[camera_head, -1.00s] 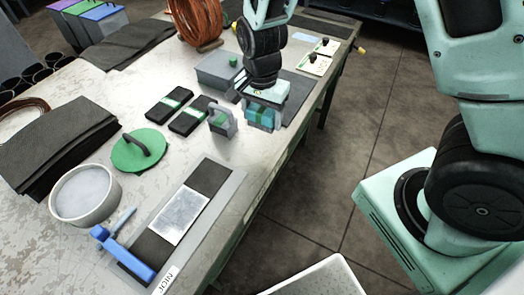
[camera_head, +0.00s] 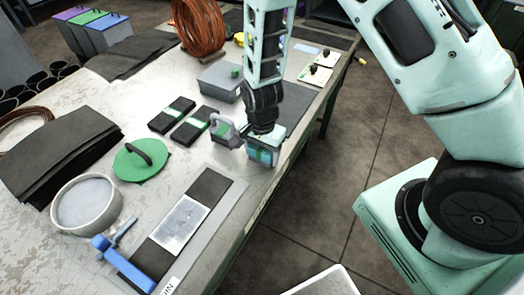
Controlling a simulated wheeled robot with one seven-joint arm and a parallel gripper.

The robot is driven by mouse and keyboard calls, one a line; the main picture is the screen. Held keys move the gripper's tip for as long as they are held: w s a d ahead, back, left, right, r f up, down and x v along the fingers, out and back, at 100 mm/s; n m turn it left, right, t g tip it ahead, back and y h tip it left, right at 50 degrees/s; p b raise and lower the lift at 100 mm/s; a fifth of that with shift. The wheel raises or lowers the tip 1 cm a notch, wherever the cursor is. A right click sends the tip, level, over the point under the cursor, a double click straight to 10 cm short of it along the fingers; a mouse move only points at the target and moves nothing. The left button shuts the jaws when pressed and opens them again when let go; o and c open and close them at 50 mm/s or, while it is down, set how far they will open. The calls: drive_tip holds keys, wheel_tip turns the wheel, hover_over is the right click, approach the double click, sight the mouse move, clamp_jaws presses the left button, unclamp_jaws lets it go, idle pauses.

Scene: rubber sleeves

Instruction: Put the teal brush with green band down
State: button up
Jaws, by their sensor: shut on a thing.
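The teal brush with green band (camera_head: 262,157) is in the jaws of my gripper (camera_head: 264,149), at the right long edge of the workbench. My gripper points down and is shut on the brush, hiding most of its top. I cannot tell whether the brush's underside touches the bench. A grey brush with a green band and a loop handle (camera_head: 224,132) stands just to the left, close beside it.
The workbench (camera_head: 90,120) holds a grey lidded box (camera_head: 220,82), two black banded blocks (camera_head: 171,114), a green disc with handle (camera_head: 140,160) and a round pan (camera_head: 87,204). A grey board with dark pads (camera_head: 181,219) lies in front. Floor lies beyond the right edge.

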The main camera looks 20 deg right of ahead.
sight(261, 148)
drive_tip(key=shift+f, duration=0.15)
drive_tip(key=o, duration=0.9)
wheel_tip(261, 148, up, 12)
drive_tip(key=shift+f+b, duration=0.1)
drive_tip(key=shift+b, duration=0.25)
drive_tip(key=s+a+r+n, duration=0.2)
drive_tip(key=s+r+n, duration=0.2)
drive_tip(key=s+n, duration=0.2)
drive_tip(key=s+a+r+n, duration=0.2)
drive_tip(key=s+r+n, duration=0.2)
drive_tip(key=s+n, duration=0.2)
drive_tip(key=s+a+r+n, duration=0.2)
drive_tip(key=s+r+n, duration=0.2)
drive_tip(key=s+n, duration=0.2)
drive_tip(key=shift+s+a+n+y, duration=0.1)
drive_tip(key=shift+s+n+y, duration=0.2)
drive_tip(key=shift+s, duration=0.7)
